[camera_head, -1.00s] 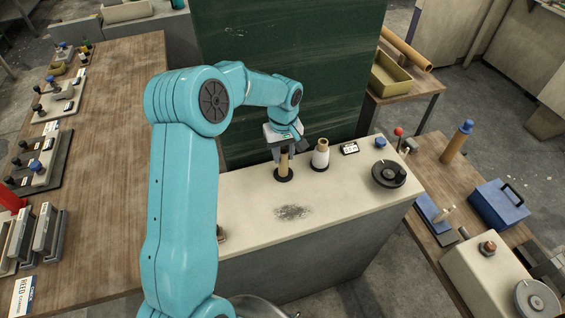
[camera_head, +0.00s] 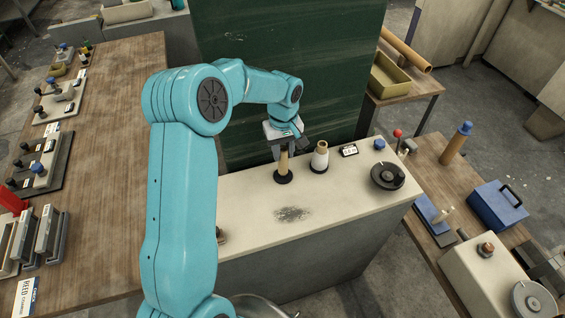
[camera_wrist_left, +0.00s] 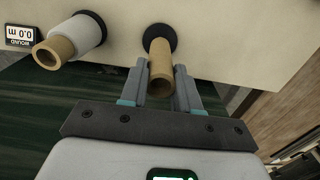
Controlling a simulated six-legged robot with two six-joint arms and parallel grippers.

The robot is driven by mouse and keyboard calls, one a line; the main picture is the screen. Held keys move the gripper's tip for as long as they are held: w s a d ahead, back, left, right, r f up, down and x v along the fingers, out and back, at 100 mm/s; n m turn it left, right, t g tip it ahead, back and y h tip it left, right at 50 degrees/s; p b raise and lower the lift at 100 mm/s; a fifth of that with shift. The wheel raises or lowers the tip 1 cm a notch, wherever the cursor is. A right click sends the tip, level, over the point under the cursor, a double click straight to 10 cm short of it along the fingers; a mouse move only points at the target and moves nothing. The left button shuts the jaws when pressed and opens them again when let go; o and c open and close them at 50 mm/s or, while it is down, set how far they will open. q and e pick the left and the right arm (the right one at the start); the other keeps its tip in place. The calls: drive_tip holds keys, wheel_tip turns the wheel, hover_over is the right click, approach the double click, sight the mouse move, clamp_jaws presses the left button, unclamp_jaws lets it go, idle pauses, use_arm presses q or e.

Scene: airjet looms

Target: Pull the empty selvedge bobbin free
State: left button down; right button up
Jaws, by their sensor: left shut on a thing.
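The empty selvedge bobbin, a bare tan tube (camera_head: 283,164), stands upright on a black round base on the cream machine top (camera_head: 240,200). It also shows in the left wrist view (camera_wrist_left: 161,62), with its open end toward the camera and its far end at the black base. My left gripper (camera_head: 284,152) is above it, with its fingers on either side of the tube and shut on it. The fingers show in the left wrist view (camera_wrist_left: 161,84). A second bobbin wound with white yarn (camera_head: 320,158) stands just to the right. My right gripper is not in view.
A dark green panel (camera_head: 300,70) rises close behind.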

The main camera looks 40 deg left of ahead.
use_arm(q)
drive_tip(key=shift+r+p, duration=3)
drive_tip(key=shift+r, duration=2)
drive_tip(key=shift+s, duration=0.1)
